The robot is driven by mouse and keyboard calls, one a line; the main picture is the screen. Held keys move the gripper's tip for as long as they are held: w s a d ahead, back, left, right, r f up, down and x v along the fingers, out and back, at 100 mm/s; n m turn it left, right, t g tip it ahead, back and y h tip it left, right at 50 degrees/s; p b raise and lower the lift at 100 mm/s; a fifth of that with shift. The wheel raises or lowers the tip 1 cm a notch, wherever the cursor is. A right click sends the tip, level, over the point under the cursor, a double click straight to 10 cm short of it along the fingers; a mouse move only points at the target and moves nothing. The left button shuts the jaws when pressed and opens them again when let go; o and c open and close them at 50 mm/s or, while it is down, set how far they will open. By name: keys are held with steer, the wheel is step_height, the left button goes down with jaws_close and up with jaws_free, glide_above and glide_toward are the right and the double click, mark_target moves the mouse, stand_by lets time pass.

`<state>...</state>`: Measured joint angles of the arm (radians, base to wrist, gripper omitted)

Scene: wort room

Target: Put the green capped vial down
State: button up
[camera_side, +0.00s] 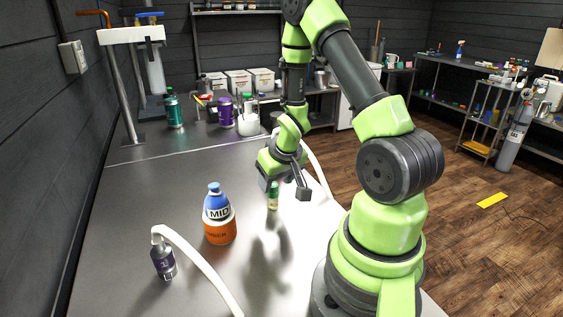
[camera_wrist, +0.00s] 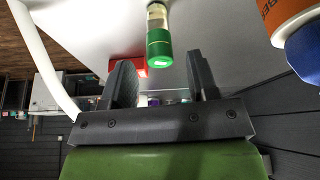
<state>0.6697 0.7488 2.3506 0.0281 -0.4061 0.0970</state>
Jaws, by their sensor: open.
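The green capped vial (camera_side: 273,201) appears to stand upright on the grey metal table (camera_side: 160,207), below my gripper (camera_side: 284,193). It has a pale body and a green cap. In the wrist view the vial (camera_wrist: 159,42) lies in line with the gap between my two dark fingers (camera_wrist: 160,62). The fingers are spread, with clear space on both sides of the cap, and I see no contact. The left finger partly hides the cap area in the side view.
An orange and blue bottle (camera_side: 219,215) stands left of the vial. Green and purple containers (camera_side: 225,112) stand farther back.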

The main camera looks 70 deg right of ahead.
steer(key=a+r+t, duration=0.1)
steer(key=a+r, duration=0.2)
steer(key=r, duration=0.4)
steer(key=a+r, duration=0.3)
steer(key=r, duration=0.3)
steer(key=s+a+r+n+t+y, duration=0.1)
steer(key=s+a+r+y, duration=0.1)
steer(key=s+a+r, duration=0.2)
steer(key=s+a+r+n+t+y, duration=0.1)
steer(key=s+a+r+y, duration=0.1)
steer(key=s+a+r, duration=0.2)
steer(key=a+r, duration=0.3)
steer(key=a, duration=0.3)
steer(key=shift+s+a+r+n+y, duration=0.15)
steer(key=shift+s+a+n+y, duration=0.15)
steer(key=shift+s+n, duration=0.1)
